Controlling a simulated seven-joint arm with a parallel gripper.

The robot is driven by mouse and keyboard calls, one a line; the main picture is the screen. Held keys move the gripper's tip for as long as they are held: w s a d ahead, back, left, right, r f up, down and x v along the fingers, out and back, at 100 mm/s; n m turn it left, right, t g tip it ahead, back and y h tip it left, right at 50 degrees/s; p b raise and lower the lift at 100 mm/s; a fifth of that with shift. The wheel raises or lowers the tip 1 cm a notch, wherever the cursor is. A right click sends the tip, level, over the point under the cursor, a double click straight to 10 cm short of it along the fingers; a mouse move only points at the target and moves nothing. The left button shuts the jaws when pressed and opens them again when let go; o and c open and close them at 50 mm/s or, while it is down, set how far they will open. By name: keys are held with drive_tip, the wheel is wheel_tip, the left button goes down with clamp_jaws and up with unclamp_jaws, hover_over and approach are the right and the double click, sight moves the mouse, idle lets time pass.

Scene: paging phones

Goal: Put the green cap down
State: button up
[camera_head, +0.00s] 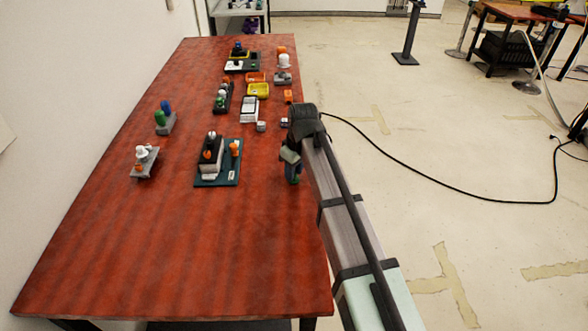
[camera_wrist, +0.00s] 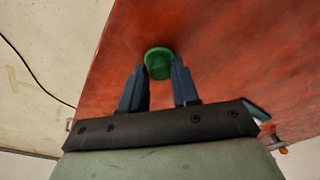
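The green cap (camera_wrist: 159,62) is round and sits between the two blue fingertips of my gripper (camera_wrist: 159,70) in the wrist view, with a finger against each side. My gripper is shut on it, over the red-brown table. In the head view my gripper (camera_head: 293,175) is at the table's right edge, and only a small bit of green shows by the fingers. I cannot tell whether the cap touches the table.
The red-brown table (camera_head: 120,240) is clear at the front. A dark green board (camera_head: 228,176) with a black device stands left of my gripper. A grey stand (camera_head: 167,128) holds a green and a blue piece. A yellow tray (camera_head: 258,90) and other items stand farther back.

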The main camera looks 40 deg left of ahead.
drive_tip(key=o, duration=0.3)
wheel_tip(320, 180, up, 12)
drive_tip(key=d, duration=0.1)
drive_tip(key=shift+d, duration=0.4)
drive_tip(key=shift+r, duration=0.1)
drive_tip(key=w+d+f+m+g+h, duration=0.1)
drive_tip(key=w+d+f+m, duration=0.25)
drive_tip(key=d+f, duration=1)
drive_tip(key=w+d+f+m+g+h, duration=0.1)
drive_tip(key=w+d+f+m, duration=0.3)
drive_tip(key=d+f, duration=1)
drive_tip(key=s+d+f+m+g, duration=0.1)
drive_tip(key=s+d+f+m, duration=0.25)
drive_tip(key=d+f, duration=1.3)
drive_tip(key=s+d+f+m+g, duration=0.1)
drive_tip(key=s+d+f+m, duration=0.1)
drive_tip(key=s+d+f, duration=0.3)
drive_tip(key=s+d+f+m+g, duration=0.1)
drive_tip(key=s+d+f, duration=0.3)
drive_tip(key=s, duration=0.9)
drive_tip(key=s+d+f+m+g, duration=0.1)
drive_tip(key=s+d+f+m, duration=0.3)
drive_tip(key=s+d, duration=0.5)
drive_tip(key=shift+d+f+g, duration=0.4)
drive_tip(key=shift+d+f, duration=0.1)
drive_tip(key=shift+f, duration=0.35)
